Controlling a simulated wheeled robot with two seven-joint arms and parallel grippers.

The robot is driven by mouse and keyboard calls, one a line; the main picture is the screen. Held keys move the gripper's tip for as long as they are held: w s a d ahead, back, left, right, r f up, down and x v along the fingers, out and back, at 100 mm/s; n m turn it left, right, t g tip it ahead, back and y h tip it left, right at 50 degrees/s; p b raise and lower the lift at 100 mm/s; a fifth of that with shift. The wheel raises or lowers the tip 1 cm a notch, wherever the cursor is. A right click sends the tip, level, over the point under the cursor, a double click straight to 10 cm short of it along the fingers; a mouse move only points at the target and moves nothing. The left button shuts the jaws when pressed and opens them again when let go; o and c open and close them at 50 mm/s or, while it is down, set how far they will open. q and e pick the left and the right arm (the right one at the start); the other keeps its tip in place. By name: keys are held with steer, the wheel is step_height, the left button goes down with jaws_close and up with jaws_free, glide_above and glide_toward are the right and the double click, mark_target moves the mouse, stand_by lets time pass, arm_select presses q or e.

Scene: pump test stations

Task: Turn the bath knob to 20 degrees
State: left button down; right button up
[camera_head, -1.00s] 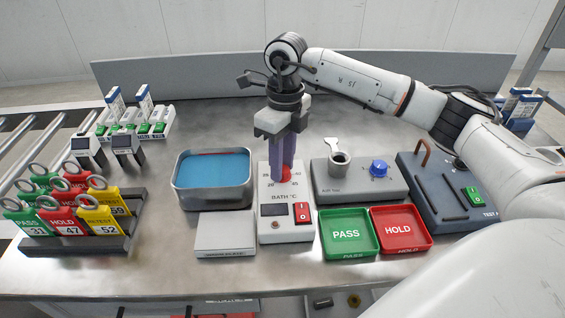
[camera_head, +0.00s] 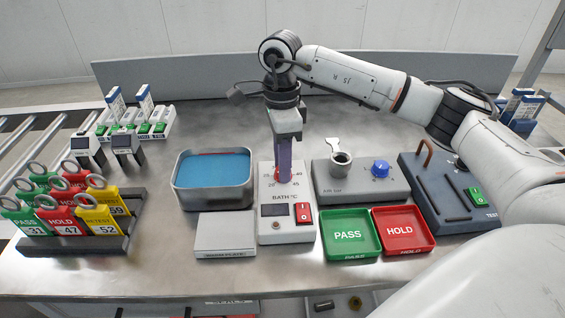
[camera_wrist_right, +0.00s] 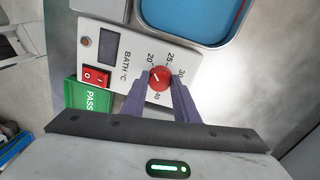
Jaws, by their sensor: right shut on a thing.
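The bath controller (camera_head: 286,236) is a white box with a dark display and a red switch. Its red bath knob (camera_wrist_right: 159,77) sits on the dial face, ringed by numbers including 20, 25, 30 and 40. In the wrist view a pale mark shows on the knob; which number it points to is too small to tell. My right gripper (camera_head: 285,177) reaches straight down onto the knob, its purple fingers shut on either side of it. In the head view the fingers hide most of the knob. My left gripper is not in view.
A metal bath of blue water (camera_head: 213,180) stands left of the controller. A grey unit with a blue knob (camera_head: 380,168) is on the right. Green PASS (camera_head: 348,234) and red HOLD (camera_head: 402,230) trays lie in front. Tagged racks stand at the far left.

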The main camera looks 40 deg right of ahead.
steer(key=shift+n, duration=0.4)
steer(key=o, duration=1.1)
steer(key=shift+c, duration=0.2)
step_height(320, 180, up, 10)
steer(key=shift+w+r, duration=0.2)
steer(key=shift+w, duration=0.05)
